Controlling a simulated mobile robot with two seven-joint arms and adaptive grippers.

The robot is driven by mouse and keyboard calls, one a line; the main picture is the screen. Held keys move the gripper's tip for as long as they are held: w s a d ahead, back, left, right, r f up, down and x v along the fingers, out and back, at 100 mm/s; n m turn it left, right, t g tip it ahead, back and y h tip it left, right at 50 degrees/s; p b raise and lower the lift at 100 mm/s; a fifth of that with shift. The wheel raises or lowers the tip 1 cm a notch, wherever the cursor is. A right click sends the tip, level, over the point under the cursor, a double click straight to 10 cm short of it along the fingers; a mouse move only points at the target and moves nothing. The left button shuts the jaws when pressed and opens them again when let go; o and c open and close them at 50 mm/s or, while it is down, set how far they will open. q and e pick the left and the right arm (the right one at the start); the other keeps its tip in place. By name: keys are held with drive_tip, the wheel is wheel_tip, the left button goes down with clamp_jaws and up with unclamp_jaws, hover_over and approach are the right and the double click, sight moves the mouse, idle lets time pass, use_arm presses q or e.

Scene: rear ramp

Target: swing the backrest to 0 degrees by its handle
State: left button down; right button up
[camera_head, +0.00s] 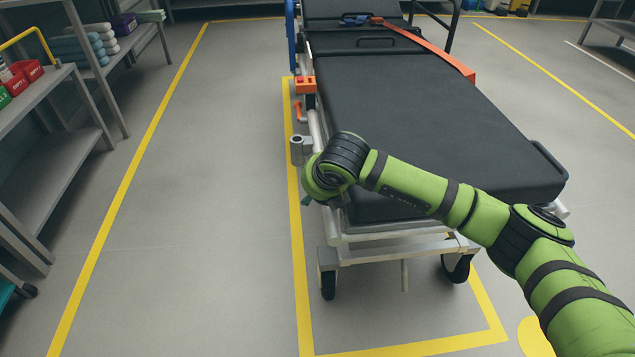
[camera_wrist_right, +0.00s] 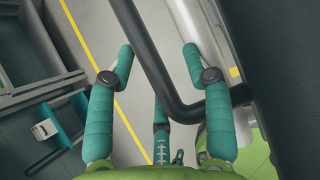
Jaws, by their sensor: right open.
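The stretcher's long black padded section (camera_head: 430,110), which looks like the backrest, lies nearly flat; its exact angle cannot be told. A black bar handle (camera_head: 551,160) shows at its near right corner. My right arm crosses the near end, and its wrist covers the near left corner. In the right wrist view a bent black bar (camera_wrist_right: 150,62), apparently the handle on that side, runs between the teal fingers of my right gripper (camera_wrist_right: 158,50). The fingers are spread wide on both sides of it and not closed on it. My left gripper is out of view.
The stretcher's wheeled frame (camera_head: 400,248) stands inside yellow floor lines. An orange strap (camera_head: 430,48) crosses the far part. A grey shelf (camera_head: 60,150) with red bins (camera_head: 22,76) stands at the left. The floor between shelf and stretcher is clear.

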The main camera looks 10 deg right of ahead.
drive_tip(key=v, duration=1.1)
drive_tip(key=shift+s, duration=0.15)
